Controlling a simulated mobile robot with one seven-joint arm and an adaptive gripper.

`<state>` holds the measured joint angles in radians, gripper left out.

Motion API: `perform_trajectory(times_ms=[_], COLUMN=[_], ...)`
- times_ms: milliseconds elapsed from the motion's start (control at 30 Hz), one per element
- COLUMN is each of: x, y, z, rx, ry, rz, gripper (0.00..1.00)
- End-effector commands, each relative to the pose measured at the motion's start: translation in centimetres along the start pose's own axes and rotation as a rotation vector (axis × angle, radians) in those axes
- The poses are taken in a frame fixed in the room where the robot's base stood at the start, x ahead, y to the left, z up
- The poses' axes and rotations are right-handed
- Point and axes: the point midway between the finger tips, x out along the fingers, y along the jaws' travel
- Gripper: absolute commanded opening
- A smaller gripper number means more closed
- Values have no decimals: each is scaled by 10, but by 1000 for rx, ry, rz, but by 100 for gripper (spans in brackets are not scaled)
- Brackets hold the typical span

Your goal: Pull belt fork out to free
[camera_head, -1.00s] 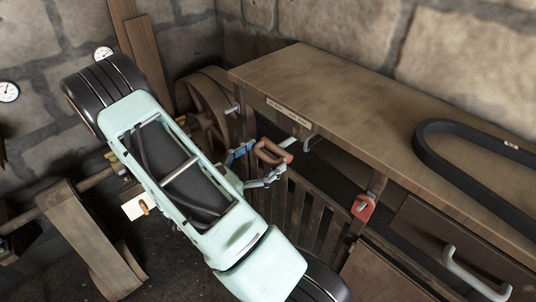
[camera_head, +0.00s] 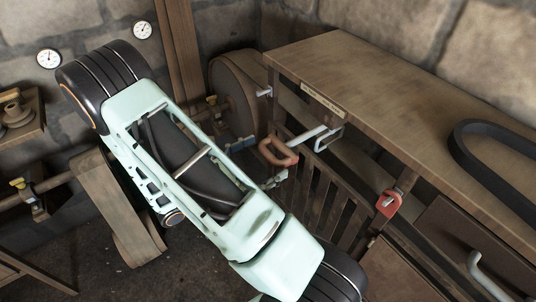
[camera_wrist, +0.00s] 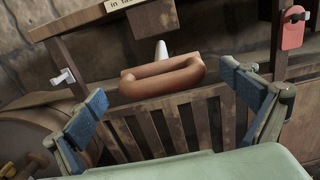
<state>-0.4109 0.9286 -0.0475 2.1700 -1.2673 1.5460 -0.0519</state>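The belt fork shows as a rounded brown loop handle (camera_head: 279,151) on a pale rod (camera_head: 306,138) that sticks out from the bench front. In the wrist view the handle (camera_wrist: 158,82) lies ahead, between the lines of my two fingers. My gripper (camera_wrist: 164,84) is open, with a blue-padded finger on each side and clear gaps to the handle. Nothing is held. In the head view my gripper (camera_head: 258,162) is just below and left of the handle, partly hidden by my pale green arm. The rod's inner end and any belt contact are hidden.
The wooden bench (camera_head: 345,62) carries a black belt loop (camera_head: 478,165). A slatted guard (camera_head: 318,200) stands below its front edge. A red tag (camera_head: 389,203) hangs from a post to the right. A large wheel (camera_head: 232,95) stands behind the arm.

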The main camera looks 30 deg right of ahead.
Motion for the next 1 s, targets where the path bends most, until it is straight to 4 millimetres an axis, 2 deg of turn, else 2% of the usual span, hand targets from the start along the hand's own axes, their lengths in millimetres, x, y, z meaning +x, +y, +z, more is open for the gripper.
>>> perform_trajectory(times_ms=[200, 333, 800, 1000], x=[0, -10, -101, -118], y=[0, 0, 0, 0], z=[0, 0, -1, 0], rx=[-1, 0, 1, 0], ry=[-1, 0, 1, 0], rz=[-1, 2, 3, 0], gripper=[98, 98, 98, 98])
